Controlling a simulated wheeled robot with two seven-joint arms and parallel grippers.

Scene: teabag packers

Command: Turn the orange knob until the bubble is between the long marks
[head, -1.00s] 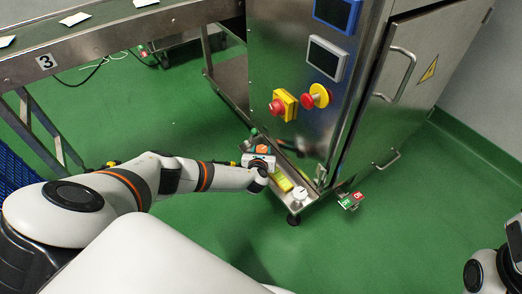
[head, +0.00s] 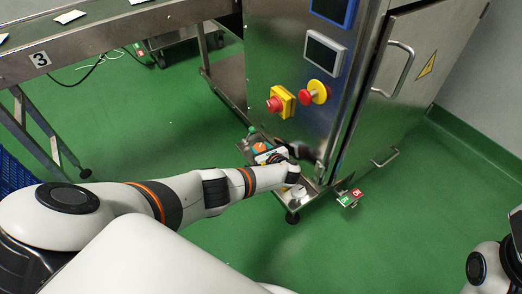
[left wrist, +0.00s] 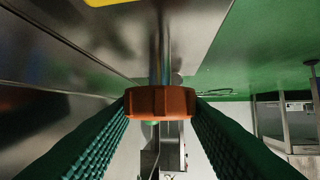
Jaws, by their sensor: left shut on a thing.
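The orange knob (left wrist: 160,101) sits between the two green ribbed fingers of my left gripper (left wrist: 161,103), which are shut on it from both sides. In the head view the knob (head: 260,147) is a small orange patch at the far end of the steel tray under the machine. My left gripper (head: 268,155) reaches it there from the right. The bubble and its long marks cannot be made out; my arm covers part of the tray. My right gripper is not visible; only part of my right arm shows at the right edge.
The steel tray (head: 309,186) holds a white round part (head: 297,192) at its near end and a green knob (head: 254,130) at its far end. The machine cabinet (head: 298,135) stands directly behind. Green floor is clear in front.

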